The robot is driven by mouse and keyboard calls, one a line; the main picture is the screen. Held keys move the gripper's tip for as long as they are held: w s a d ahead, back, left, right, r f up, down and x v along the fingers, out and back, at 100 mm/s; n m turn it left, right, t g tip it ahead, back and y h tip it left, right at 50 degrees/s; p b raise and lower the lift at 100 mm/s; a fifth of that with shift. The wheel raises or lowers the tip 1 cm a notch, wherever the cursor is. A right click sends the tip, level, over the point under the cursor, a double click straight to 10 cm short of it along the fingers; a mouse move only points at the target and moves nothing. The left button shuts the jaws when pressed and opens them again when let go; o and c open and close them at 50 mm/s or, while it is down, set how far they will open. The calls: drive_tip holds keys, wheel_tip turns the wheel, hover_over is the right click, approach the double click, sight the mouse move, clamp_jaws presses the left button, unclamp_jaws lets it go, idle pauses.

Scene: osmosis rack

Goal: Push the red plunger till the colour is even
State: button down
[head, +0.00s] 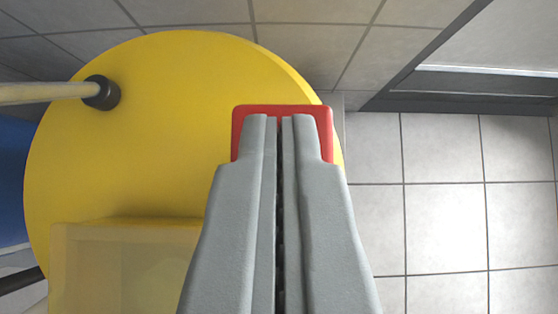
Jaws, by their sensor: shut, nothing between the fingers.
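The red plunger (283,109) is a red block with rounded corners near the upper middle of the head view. It shows just beyond and around my fingertips, at the right side of a large yellow disc. My gripper (281,122) is shut and empty, with its grey fingers side by side over the plunger. The fingers hide the middle of the plunger. I cannot tell whether the fingertips touch it. No colour change in a liquid can be made out from here.
The yellow disc (165,130) fills the left half. A pale rod (45,92) meets it at a dark collar (102,92). A translucent yellowish box (125,270) sits at the lower left. Tiled floor (450,220) lies clear at the right; a dark-framed edge (460,103) runs above it.

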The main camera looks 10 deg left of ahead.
drive_tip(key=shift+f, duration=2.6)
drive_tip(key=shift+s, duration=0.1)
